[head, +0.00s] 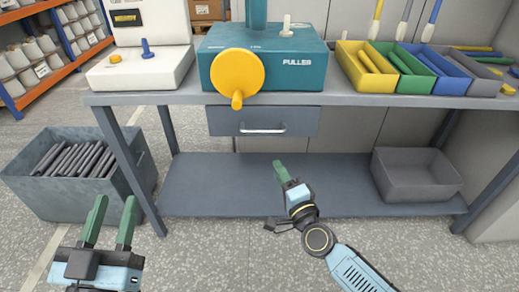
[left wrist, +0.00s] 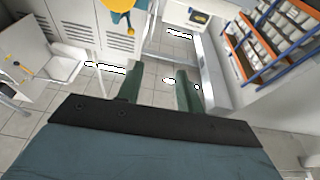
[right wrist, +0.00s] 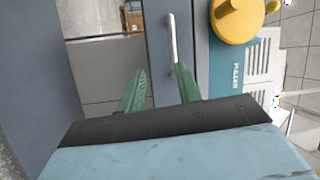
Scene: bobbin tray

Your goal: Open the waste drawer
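The waste drawer (head: 262,121) is a grey drawer under the bench top, below the teal puller machine, and its front looks closed. Its silver bar handle (head: 262,129) runs level across the front. In the right wrist view the handle (right wrist: 172,38) lies ahead of my right fingertips, nearest the right-hand finger. My right gripper (head: 281,172) is below and in front of the drawer, with green fingers; in its wrist view the fingers are apart and nothing is between them. My left gripper (head: 112,222) is at the lower left, open and empty, far from the drawer.
The teal puller machine (head: 305,72) with a yellow crank stands on the bench top (head: 180,97). Coloured bins (head: 375,85) sit at its right. A grey bin of dark rods (head: 45,190) stands at floor left. An empty grey tray (head: 415,185) sits on the lower shelf (head: 220,190).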

